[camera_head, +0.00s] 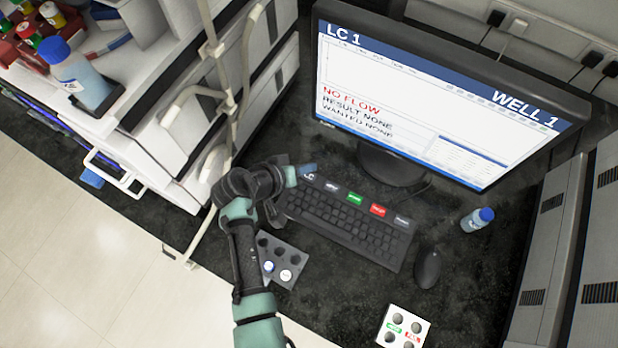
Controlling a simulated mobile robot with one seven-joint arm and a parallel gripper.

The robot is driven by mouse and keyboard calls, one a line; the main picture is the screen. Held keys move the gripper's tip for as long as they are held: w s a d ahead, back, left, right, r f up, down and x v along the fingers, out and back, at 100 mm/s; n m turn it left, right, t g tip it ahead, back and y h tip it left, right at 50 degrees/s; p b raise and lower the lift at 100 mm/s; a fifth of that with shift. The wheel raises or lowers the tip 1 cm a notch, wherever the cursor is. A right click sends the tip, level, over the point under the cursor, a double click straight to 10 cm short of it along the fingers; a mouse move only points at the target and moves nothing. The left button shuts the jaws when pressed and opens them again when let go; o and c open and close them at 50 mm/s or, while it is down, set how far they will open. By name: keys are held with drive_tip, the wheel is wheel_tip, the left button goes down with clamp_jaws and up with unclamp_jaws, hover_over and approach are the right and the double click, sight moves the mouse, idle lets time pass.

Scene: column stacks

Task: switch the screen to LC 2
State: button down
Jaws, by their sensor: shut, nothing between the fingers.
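The screen (430,100) stands on the dark bench and reads "LC 1" at top left and "WELL 1" at top right. It also reads "NO FLOW", "RESULT NONE" and "WANTED NONE". The keyboard (345,212) lies in front of it, with a row of larger labelled keys along its back edge: dark ones, a green key (355,198) and a red key (378,210). My gripper (308,170) is shut and empty, its tip at the leftmost dark key (309,178) of that row. I cannot tell whether it touches the key; its label is too small to read surely.
A mouse (428,268) and a small blue-capped bottle (477,220) are right of the keyboard. A grey vial rack (287,252) is beside my arm, and a white rack (403,328) is at the front. Instrument stacks with tubing (222,100) stand at left.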

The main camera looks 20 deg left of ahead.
sight(306, 181)
drive_tip(key=shift+f+b, duration=0.75)
drive_tip(key=shift+f, duration=0.6)
idle(0.9)
drive_tip(key=shift+f+b, duration=0.35)
drive_tip(key=shift+f, duration=0.05)
drive_tip(key=shift+f+b, duration=0.4)
drive_tip(key=shift+f, duration=0.05)
idle(0.5)
drive_tip(key=shift+r, duration=0.1)
drive_tip(key=shift+r+p, duration=0.75)
wheel_tip(306, 181, up, 5)
drive_tip(key=p, duration=0.4)
